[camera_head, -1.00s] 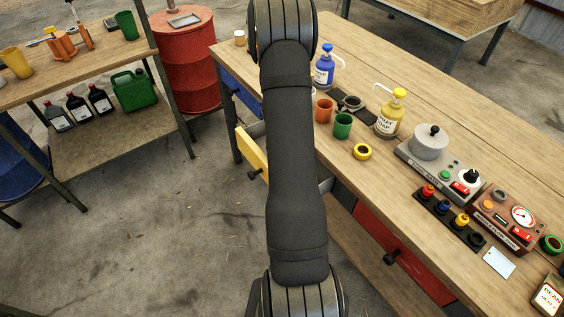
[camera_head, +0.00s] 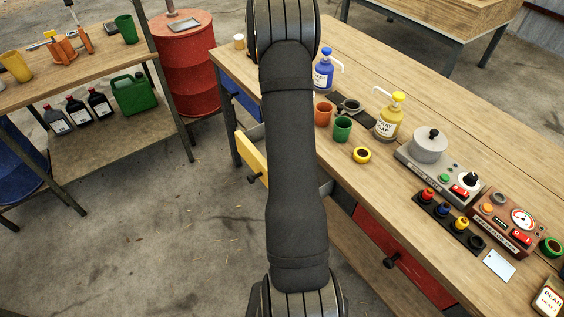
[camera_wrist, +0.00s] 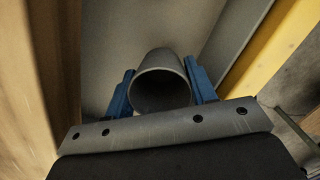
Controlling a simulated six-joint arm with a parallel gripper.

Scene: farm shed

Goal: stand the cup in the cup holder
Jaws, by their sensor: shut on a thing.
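In the wrist view, my gripper (camera_wrist: 160,84) has its two blue fingers shut on a grey cup (camera_wrist: 160,61), one on each side. The cup's open mouth faces the camera. It is inside or just over a grey-walled open drawer (camera_wrist: 125,35) with a yellow front (camera_wrist: 262,52); its base is hidden. In the head view my arm hides the gripper and cup. A dark strip with a ring (camera_head: 350,104) on the bench appears to be the cup holder, but I cannot tell surely.
The yellow drawer front (camera_head: 251,157) juts out left of my arm.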

